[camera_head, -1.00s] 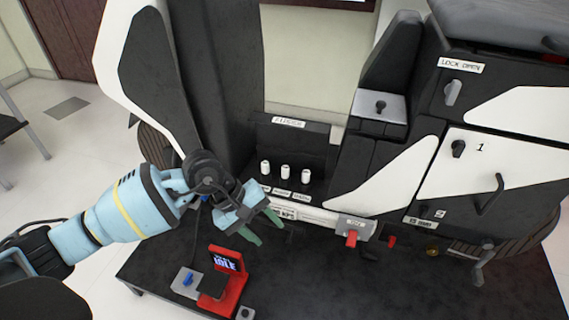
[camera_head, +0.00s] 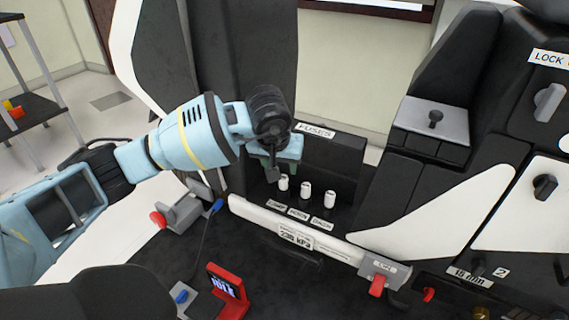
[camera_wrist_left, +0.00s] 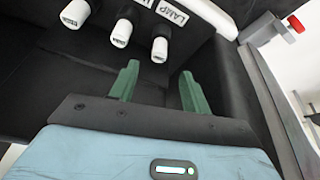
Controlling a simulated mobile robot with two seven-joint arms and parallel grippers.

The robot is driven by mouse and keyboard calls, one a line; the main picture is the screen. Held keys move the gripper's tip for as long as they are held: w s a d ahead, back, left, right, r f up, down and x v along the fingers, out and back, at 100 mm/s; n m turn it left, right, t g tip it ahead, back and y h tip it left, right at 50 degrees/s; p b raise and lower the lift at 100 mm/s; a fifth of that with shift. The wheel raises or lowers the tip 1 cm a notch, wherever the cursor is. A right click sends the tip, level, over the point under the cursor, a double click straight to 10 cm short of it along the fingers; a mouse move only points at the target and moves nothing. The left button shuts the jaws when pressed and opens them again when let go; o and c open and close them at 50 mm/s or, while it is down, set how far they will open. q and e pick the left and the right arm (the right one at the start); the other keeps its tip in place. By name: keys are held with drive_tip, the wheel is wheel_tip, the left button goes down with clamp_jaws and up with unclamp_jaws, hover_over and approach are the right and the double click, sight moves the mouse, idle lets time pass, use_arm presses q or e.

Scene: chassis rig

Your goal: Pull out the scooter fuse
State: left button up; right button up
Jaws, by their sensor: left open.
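Three white fuses stand upright in a row on the scooter's dark ledge: left fuse (camera_head: 283,182), middle fuse (camera_head: 305,190) and right fuse (camera_head: 330,199). A FUSES sign (camera_head: 315,130) is on the panel behind. My left gripper (camera_head: 271,168) is open and empty, just left of and behind the left fuse. In the left wrist view, its two green fingers (camera_wrist_left: 158,80) are apart, with the LAMP fuse (camera_wrist_left: 160,49) just beyond the tips, not between them.
A white bar with a pressure reading (camera_head: 290,232) runs in front of the fuses, ending at a grey latch with a red lever (camera_head: 377,285). A red display stand (camera_head: 230,288) sits on the dark mat. A grey clamp with a red knob (camera_head: 180,212) is below my left arm.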

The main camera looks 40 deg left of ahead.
sight(283, 178)
use_arm(q)
drive_tip(key=b+x, duration=0.2)
drive_tip(key=x, duration=0.4)
drive_tip(key=shift+f, duration=0.15)
drive_tip(key=shift+w+a+f+b, duration=0.1)
drive_tip(key=shift+w+f+b, duration=0.15)
drive_tip(key=shift+f, duration=0.35)
clamp_jaws()
drive_tip(key=shift+r, duration=0.25)
